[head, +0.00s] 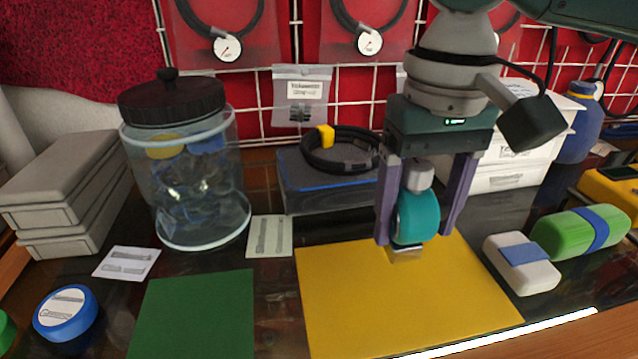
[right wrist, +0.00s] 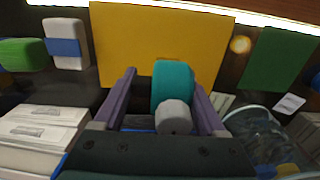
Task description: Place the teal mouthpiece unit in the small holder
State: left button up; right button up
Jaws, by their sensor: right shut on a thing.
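The teal mouthpiece unit (head: 418,218) has a rounded teal body, a grey cap on top and a pale lower end. My right gripper (head: 415,238) points down and is shut on it, over the back part of the yellow mat. The right wrist view also shows the teal body (right wrist: 172,85) and its grey end between the purple fingers of my right gripper (right wrist: 164,80). I cannot tell whether the lower end touches the mat. I cannot make out a small holder for certain. My left gripper is out of view.
The yellow mat (head: 400,315) is otherwise bare, as is the green mat (head: 195,315). A lidded clear jar (head: 190,190) stands left. A low box (head: 325,195) with a coiled hose is behind. A white block (head: 522,275) and green roll (head: 570,235) lie right.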

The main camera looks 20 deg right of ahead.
aim_at(409, 252)
notch_tip(409, 252, down, 5)
jog(key=shift+f+b, duration=0.2)
jog(key=shift+b, duration=0.3)
jog(key=shift+f, duration=0.15)
jog(key=shift+f, duration=0.15)
jog(key=o, duration=1.6)
jog(key=shift+c, duration=0.2)
